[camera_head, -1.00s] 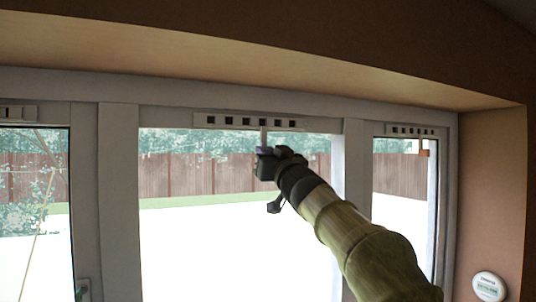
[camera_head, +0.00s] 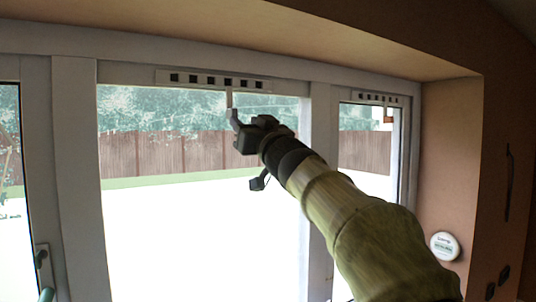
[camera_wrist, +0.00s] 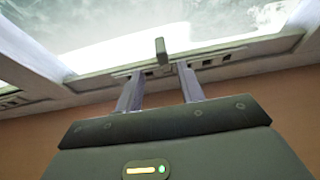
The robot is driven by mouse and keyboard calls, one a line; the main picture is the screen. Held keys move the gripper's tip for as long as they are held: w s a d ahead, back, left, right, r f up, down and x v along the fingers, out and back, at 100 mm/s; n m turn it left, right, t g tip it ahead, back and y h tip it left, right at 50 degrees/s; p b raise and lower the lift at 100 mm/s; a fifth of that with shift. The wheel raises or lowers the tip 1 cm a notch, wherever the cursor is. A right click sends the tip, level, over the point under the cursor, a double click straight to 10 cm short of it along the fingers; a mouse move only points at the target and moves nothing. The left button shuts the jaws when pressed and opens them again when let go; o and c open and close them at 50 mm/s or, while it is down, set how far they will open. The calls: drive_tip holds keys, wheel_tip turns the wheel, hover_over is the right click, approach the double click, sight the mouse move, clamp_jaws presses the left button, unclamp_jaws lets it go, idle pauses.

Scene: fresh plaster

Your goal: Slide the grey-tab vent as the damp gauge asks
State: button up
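The vent (camera_head: 187,78) is a pale strip with several dark slots, on the frame above the middle window. Its grey tab (camera_head: 229,98) hangs down right of the strip's middle; it also shows in the wrist view (camera_wrist: 161,50). My gripper (camera_head: 234,118) is just below the tab. In the wrist view, my gripper (camera_wrist: 158,70) is open, its two fingers apart with the tab in line with the gap, just beyond the tips; no contact shows. The round white damp gauge (camera_head: 445,246) is on the right wall; its greenish display is too small to read.
A second slotted vent (camera_head: 365,97) with an orange tab (camera_head: 388,115) is above the right window. A window handle (camera_head: 42,262) stands out at lower left. The deep reveal (camera_head: 300,45) overhangs the windows. My arm crosses the middle and right windows.

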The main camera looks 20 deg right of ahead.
drive_tip(key=b+v, duration=0.3)
drive_tip(key=v, duration=0.6)
drive_tip(key=shift+s+d+f, duration=0.15)
drive_tip(key=shift+s, duration=0.2)
